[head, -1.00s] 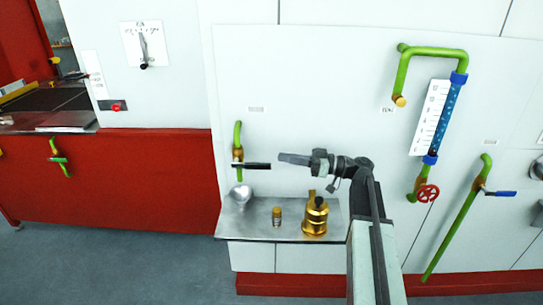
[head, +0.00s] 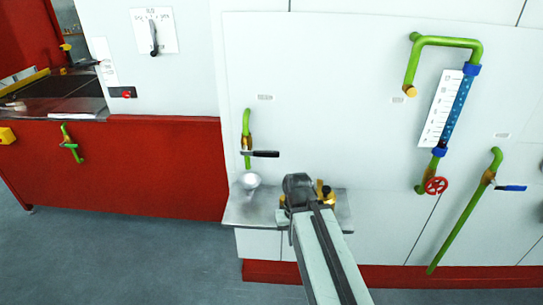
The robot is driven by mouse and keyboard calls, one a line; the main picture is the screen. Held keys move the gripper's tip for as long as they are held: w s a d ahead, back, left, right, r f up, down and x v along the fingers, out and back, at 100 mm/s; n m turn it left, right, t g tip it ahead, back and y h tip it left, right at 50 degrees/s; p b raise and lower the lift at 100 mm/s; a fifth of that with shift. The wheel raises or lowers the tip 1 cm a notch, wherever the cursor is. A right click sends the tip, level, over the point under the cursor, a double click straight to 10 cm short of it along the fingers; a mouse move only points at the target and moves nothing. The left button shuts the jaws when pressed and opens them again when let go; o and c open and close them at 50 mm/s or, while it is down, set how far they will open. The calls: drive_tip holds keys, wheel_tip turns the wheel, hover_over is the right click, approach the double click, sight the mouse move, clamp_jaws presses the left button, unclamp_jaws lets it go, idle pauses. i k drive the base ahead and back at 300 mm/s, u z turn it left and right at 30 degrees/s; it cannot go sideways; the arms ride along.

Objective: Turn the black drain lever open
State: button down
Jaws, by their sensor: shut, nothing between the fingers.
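The black lever (head: 265,153) sits on a short vertical green pipe (head: 247,122) on the white panel. It lies level, pointing right, across the line of the pipe. A small brass-coloured fitting (head: 246,142) is at its pivot. My gripper's fingers are hidden behind my own arm.
A metal shelf (head: 240,214) juts out under the lever. A brass vessel (head: 325,193) on it is partly hidden by my arm. To the right are a red handwheel (head: 436,185), a gauge tube (head: 453,107) and a blue lever (head: 511,188). The panel right of the black lever is clear.

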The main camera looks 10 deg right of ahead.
sight(256, 154)
drive_tip(key=u, duration=2.6)
drive_tip(key=k, duration=0.85)
drive_tip(key=z, duration=0.7)
drive_tip(key=i, duration=1)
drive_tip(key=u, duration=0.05)
